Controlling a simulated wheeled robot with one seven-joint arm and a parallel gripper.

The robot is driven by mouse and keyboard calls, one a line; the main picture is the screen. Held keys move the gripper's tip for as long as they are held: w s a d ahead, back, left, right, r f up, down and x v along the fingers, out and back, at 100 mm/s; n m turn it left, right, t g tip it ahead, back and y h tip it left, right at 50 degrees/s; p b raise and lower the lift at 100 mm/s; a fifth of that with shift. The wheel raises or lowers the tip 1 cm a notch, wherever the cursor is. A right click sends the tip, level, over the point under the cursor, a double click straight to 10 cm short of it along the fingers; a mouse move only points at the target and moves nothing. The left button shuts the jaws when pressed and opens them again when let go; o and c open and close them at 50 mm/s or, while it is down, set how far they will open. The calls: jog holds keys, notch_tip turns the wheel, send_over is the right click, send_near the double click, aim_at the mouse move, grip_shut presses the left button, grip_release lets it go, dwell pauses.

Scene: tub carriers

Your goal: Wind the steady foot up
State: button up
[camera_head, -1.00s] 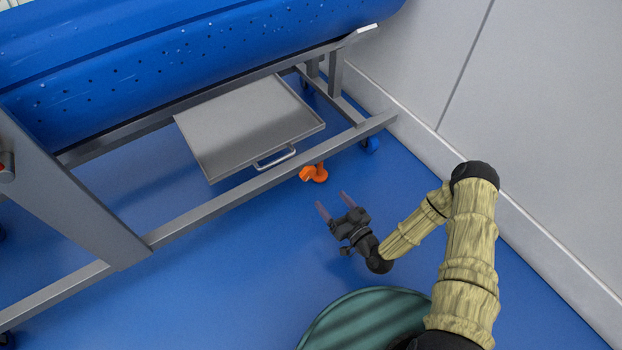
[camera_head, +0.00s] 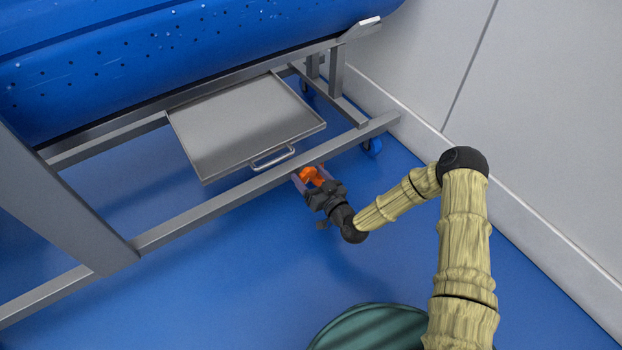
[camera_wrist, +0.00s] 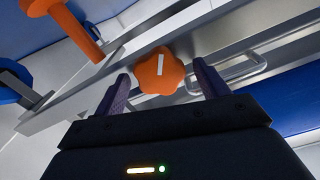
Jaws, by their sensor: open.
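The orange steady foot (camera_head: 313,176) is under the front rail of the grey frame, below the tray handle. In the wrist view its lobed orange knob (camera_wrist: 160,72) has a white line on its face and sits between my fingertips. An orange stem with a round foot pad (camera_wrist: 42,5) shows at the upper left of that view. My gripper (camera_head: 309,175) is open, with one finger on each side of the knob.
The front rail (camera_head: 215,205) runs just above and behind my gripper. A grey tray (camera_head: 245,125) with a handle (camera_head: 272,157) hangs under the blue tub (camera_head: 200,50). A blue caster (camera_head: 372,146) is at the right. A pale wall (camera_head: 430,60) bounds the right; the front floor is clear.

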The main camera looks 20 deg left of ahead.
jog(key=c, duration=1)
jog(key=shift+m+p, duration=0.35)
jog(key=shift+m, duration=0.05)
jog(key=m+p, duration=0.2)
jog(key=m, duration=0.2)
jog(key=shift+d+p, duration=0.1)
jog(key=shift+p, duration=0.25)
jog(key=m+p, duration=0.1)
jog(key=m, duration=0.3)
jog(key=shift+f, duration=0.1)
jog(key=m, duration=0.6)
jog(key=shift+w+f, duration=0.1)
jog(key=shift+f, duration=0.1)
jog(key=m+b, duration=0.1)
jog(key=m, duration=0.4)
